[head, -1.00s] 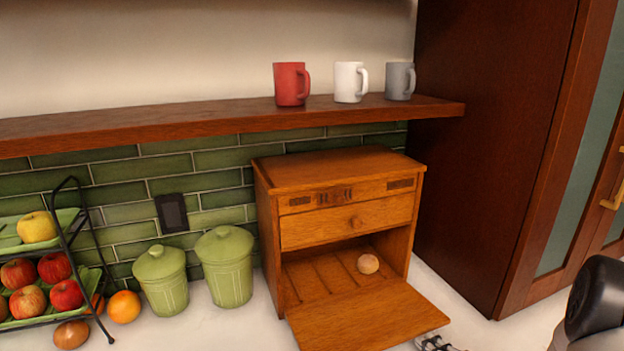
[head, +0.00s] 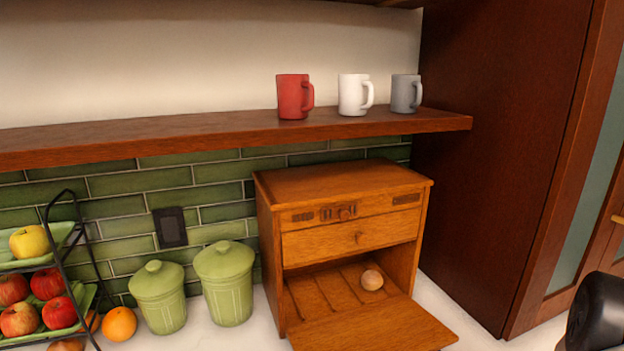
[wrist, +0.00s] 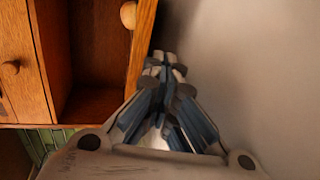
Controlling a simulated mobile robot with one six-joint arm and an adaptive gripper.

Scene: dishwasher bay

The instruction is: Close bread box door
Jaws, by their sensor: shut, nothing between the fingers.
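The wooden bread box (head: 345,188) stands on the counter against the tiled wall. Its door (head: 375,327) is folded down at the front, reaching outward and leaving the lower compartment open. In the wrist view the door (wrist: 141,60) shows nearly edge-on as a narrow wooden strip, beside the open compartment. A round tan item (head: 371,280) rests inside the box, toward the right. My gripper (wrist: 166,60) is shut and empty in the wrist view, with its tips close to the strip on the counter side. Contact cannot be told. The gripper is out of the head view.
Two green canisters (head: 224,283) (head: 159,297) stand left of the box. A fruit rack (head: 68,265) and an orange (head: 119,324) are farther left. A shelf (head: 235,130) with three mugs hangs above. A tall dark cabinet (head: 490,150) stands at the right.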

